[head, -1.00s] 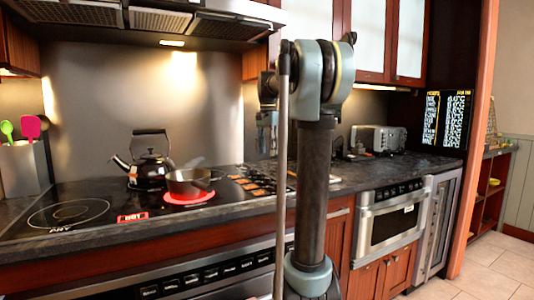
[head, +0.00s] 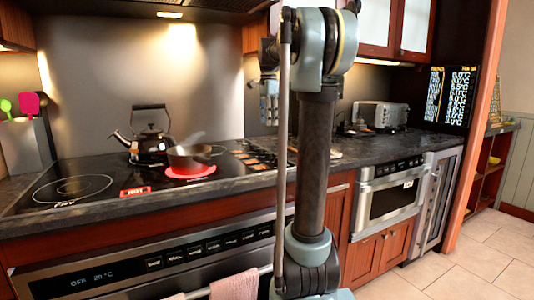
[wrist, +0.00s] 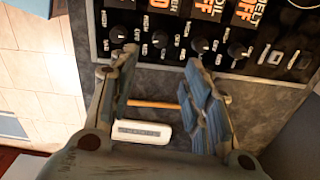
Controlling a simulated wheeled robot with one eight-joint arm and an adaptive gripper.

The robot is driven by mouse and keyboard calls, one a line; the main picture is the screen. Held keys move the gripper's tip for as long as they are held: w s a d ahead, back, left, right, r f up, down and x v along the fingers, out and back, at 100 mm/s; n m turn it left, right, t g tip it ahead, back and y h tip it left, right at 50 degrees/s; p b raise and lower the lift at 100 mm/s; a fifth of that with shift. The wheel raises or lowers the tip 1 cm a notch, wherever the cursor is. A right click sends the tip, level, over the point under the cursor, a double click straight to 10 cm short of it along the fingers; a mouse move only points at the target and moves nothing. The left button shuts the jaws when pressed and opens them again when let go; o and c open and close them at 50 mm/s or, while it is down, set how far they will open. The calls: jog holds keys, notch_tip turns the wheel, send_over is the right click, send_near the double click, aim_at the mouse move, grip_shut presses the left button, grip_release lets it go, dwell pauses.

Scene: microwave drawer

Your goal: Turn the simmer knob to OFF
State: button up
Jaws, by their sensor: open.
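A row of black control knobs runs along the cooktop panel at the top of the wrist view, with white and orange labels partly cut off by the frame edge. Knobs show left (wrist: 118,33), middle (wrist: 200,44) and right (wrist: 237,50). Two labels read BOIL OFF and MELT OFF; I cannot tell which knob is simmer. My gripper (wrist: 158,95) is open and empty, its fingers apart below the knob row. In the head view my gripper (head: 269,103) hangs above the right part of the cooktop, where the knobs (head: 255,156) are small.
A saucepan (head: 190,158) steams on a glowing red burner (head: 190,173). A black kettle (head: 152,142) stands beside it. A white object (wrist: 143,131) lies below the knobs in the wrist view. A toaster oven (head: 381,115) stands farther right on the counter.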

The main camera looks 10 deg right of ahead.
aim_at(268, 156)
notch_tip(268, 156, down, 14)
jog(key=shift+r, duration=0.1)
dwell(0.4)
jog(key=shift+c, duration=0.3)
grip_shut()
jog(key=shift+a, duration=0.25)
jog(key=shift+d, duration=0.15)
